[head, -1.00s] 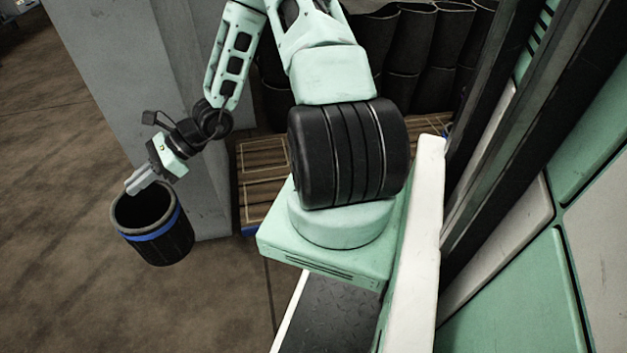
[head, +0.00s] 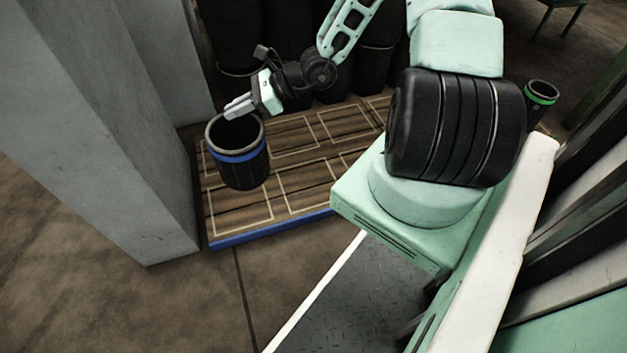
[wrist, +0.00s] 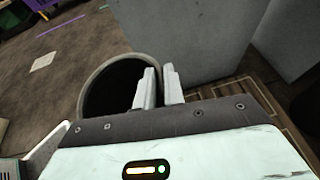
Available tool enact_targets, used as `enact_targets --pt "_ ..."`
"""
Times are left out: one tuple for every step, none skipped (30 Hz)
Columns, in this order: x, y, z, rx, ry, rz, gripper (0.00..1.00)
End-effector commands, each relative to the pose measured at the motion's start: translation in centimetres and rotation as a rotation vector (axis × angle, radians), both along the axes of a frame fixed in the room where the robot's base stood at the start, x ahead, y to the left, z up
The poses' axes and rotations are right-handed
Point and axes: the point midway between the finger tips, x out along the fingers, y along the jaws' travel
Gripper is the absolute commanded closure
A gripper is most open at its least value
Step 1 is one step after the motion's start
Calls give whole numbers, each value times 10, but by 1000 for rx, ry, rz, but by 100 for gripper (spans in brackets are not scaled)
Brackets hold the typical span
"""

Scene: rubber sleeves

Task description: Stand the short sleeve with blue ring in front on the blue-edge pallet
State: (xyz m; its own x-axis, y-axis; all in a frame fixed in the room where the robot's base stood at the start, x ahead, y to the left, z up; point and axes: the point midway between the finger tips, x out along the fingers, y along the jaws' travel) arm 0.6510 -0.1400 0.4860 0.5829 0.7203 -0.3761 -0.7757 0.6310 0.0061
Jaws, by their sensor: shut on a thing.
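The short black sleeve with a blue ring (head: 238,160) hangs upright from my gripper (head: 238,108), which is shut on its rim. In the head view the sleeve shows over the front left part of the blue-edge pallet (head: 275,231); its base looks above the boards, though the exact gap is hard to tell. The pallet has wooden boards with pale outlined rectangles and a blue front edge. In the wrist view the sleeve's open mouth (wrist: 100,92) lies at the fingers, and one finger is inside the rim.
A grey pillar (head: 105,120) stands close to the pallet's left side. Several tall black sleeves (head: 290,50) stand along the pallet's back. A green-ringed sleeve (head: 541,95) stands at the right. The pallet's front outlined spots look bare.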

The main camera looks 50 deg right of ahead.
Motion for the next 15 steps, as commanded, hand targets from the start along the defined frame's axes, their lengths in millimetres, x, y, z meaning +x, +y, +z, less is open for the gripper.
enact_targets --pt "1 -9 -7 8 0 -28 100" --pt "1 -14 -10 10 1 -44 100" --pt "2 -23 -16 14 1 -72 100" --pt "2 -29 -20 15 2 -91 100" --pt "2 -37 -24 17 2 -113 100" --pt "3 -47 -30 21 3 -143 100" --pt "2 -55 -36 23 5 -168 100" --pt "2 -63 -41 26 5 -193 100" --pt "1 -75 -48 30 6 -229 100" --pt "0 -83 -54 32 6 -255 100" --pt "-1 -93 -60 35 6 -284 100" --pt "-3 -106 -69 38 8 -324 100" --pt "-5 -116 -76 40 10 -355 100" --pt "-8 -126 -83 42 13 -386 100" --pt "-11 -138 -92 44 15 -425 100"
